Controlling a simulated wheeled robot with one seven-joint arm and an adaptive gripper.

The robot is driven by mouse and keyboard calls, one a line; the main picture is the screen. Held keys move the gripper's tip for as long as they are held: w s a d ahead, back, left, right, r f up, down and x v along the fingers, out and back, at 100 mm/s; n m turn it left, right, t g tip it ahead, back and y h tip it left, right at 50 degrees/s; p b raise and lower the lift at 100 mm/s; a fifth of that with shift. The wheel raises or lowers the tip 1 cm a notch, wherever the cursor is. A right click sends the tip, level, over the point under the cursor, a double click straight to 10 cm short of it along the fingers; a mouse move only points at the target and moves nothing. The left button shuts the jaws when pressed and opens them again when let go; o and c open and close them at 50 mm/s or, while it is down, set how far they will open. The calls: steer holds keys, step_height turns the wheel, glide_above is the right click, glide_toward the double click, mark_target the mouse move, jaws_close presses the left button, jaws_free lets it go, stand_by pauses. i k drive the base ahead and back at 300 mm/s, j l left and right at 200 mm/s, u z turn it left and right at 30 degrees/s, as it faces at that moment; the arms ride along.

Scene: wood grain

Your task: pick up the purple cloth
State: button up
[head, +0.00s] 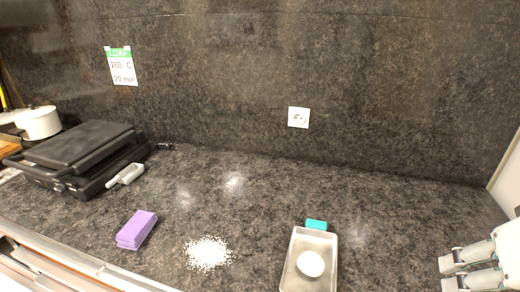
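The purple cloth (137,230) lies folded in a thick block on the dark speckled counter, near its front edge, left of the middle in the head view. My gripper (446,274) is at the lower right corner of the head view, far to the right of the cloth. Its light grey fingers point left with a gap between them. It is open, and nothing shows between the fingers. No part of the cloth is touched by it.
White grains (208,253) lie spilled right of the cloth. A tray (332,262) holding a white round thing (310,264) stands between cloth and gripper, with a teal thing (316,225) behind it. A black grill (80,158) stands at left. The counter's middle back is clear.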

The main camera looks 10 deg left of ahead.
mark_target(134, 233)
steer(key=u, duration=1.55)
steer(key=j+z, duration=0.1)
steer(key=z, duration=0.35)
steer(key=i+j+z, duration=0.1)
steer(key=z, duration=0.4)
steer(key=i+j+z, duration=0.1)
steer(key=j+z, duration=0.2)
steer(key=j, duration=0.55)
steer(key=j+z, duration=0.3)
steer(key=j, duration=1.1)
